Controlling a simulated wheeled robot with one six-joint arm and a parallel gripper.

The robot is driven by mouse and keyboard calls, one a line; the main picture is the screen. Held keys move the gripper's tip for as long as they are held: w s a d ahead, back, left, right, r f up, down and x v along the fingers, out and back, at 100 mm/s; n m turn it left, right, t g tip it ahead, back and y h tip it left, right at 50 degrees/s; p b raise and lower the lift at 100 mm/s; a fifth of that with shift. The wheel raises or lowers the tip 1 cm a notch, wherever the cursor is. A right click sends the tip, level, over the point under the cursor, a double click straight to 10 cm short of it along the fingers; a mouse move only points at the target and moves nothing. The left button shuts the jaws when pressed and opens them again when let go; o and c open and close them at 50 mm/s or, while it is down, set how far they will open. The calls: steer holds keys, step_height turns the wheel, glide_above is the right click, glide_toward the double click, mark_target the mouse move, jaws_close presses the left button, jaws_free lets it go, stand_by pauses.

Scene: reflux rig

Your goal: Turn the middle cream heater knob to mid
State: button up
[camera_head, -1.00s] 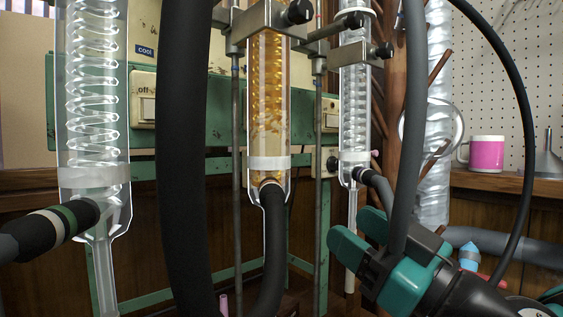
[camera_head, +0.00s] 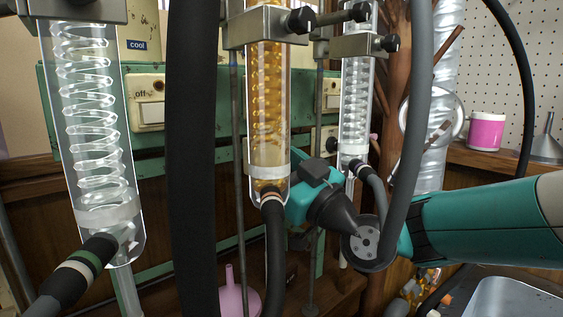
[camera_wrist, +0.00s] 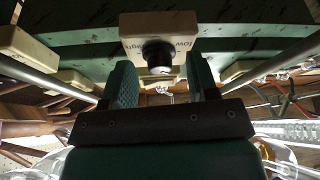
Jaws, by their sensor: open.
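In the wrist view, a black round heater knob (camera_wrist: 158,56) sticks out from a cream box (camera_wrist: 182,21) with partly hidden lettering. My gripper (camera_wrist: 160,78) is open and empty. Its two teal fingers are apart, one to the left and one to the right of the knob's line. The knob shows at the gap, near the fingertips; I cannot tell whether it is between them, and no contact is clear. The knob's exact setting is too dark to read. In the head view, my gripper (camera_head: 306,190) is beside the amber condenser's lower end, its fingertips largely hidden.
The amber condenser (camera_head: 268,110) and black hose (camera_head: 273,255) stand left of my gripper. A clear condenser (camera_head: 355,110) with a grey hose (camera_head: 420,100) stands close on the right. A thick black hose (camera_head: 192,160) crosses in front. Cream boxes sit on the green frame (camera_head: 75,110).

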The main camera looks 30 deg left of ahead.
steer(key=c, duration=0.9)
steer(key=m+t+p, duration=0.1)
steer(key=m+p, duration=0.1)
steer(key=m, duration=0.1)
steer(key=m+t+h+p, duration=0.1)
steer(key=m+t+p, duration=0.1)
steer(key=m, duration=0.1)
steer(key=shift+s+m, duration=0.15)
steer(key=shift+m, duration=0.15)
steer(key=o, duration=0.9)
